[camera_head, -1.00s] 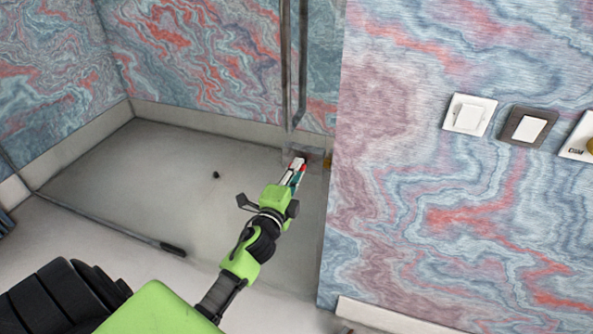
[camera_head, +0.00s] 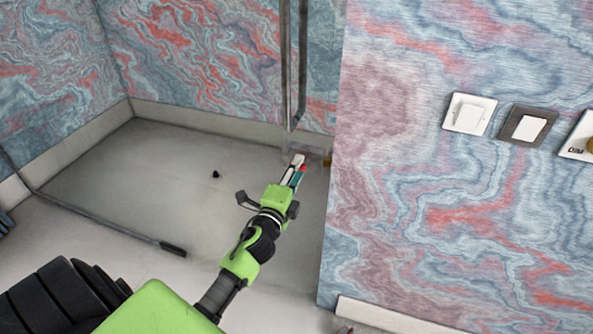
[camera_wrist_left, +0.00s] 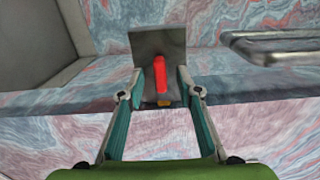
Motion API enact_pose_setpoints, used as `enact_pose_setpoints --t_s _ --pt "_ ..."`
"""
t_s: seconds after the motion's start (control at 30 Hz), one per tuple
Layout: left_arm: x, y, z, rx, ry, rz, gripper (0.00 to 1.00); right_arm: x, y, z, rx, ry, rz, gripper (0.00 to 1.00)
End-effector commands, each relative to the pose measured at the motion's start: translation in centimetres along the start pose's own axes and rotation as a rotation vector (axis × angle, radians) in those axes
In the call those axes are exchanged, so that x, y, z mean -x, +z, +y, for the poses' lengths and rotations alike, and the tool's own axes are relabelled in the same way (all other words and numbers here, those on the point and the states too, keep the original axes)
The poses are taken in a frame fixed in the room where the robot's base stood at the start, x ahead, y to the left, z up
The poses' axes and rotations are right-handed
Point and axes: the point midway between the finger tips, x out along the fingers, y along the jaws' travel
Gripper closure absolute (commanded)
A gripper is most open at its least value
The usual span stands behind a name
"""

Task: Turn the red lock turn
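The red lock turn (camera_wrist_left: 161,76) is a small upright red lever in the left wrist view. It stands in front of a grey metal plate (camera_wrist_left: 143,42), with a small yellow part (camera_wrist_left: 164,102) just below it. My left gripper (camera_wrist_left: 162,80) is open, with one teal-lined finger on each side of the red lever. A gap shows between the lever and each finger; I cannot tell how deep the lever sits between them. In the head view my left gripper (camera_head: 297,168) reaches toward the wall corner, with a bit of red at its tips. My right gripper is not in view.
A glass panel with a dark metal frame (camera_head: 302,70) stands just behind the left gripper. A marbled wall (camera_head: 400,200) with switches (camera_head: 469,114) stands close on the right. A grey floor tray (camera_head: 130,195) is mostly clear, with a small dark drain (camera_head: 215,174).

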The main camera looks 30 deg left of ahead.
Motion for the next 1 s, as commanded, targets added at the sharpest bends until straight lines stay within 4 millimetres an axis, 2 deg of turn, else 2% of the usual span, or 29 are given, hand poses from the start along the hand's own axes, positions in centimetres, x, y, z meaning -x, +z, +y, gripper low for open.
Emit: enact_pose_setpoints --t_s 0.23,0.37,0.8,1.0 --pt "0.2 0.0 0.0 0.001 0.0 0.0 0.68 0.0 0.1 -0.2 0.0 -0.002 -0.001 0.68" --pt "1.4 0.0 0.1 0.001 0.001 0.0 0.68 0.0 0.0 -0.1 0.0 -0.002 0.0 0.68" --pt "9.6 0.0 0.1 0.002 0.003 -0.002 0.68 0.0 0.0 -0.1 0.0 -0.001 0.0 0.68" --pt "11.6 0.0 0.0 0.001 0.001 -0.001 0.68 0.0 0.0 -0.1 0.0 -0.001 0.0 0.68"
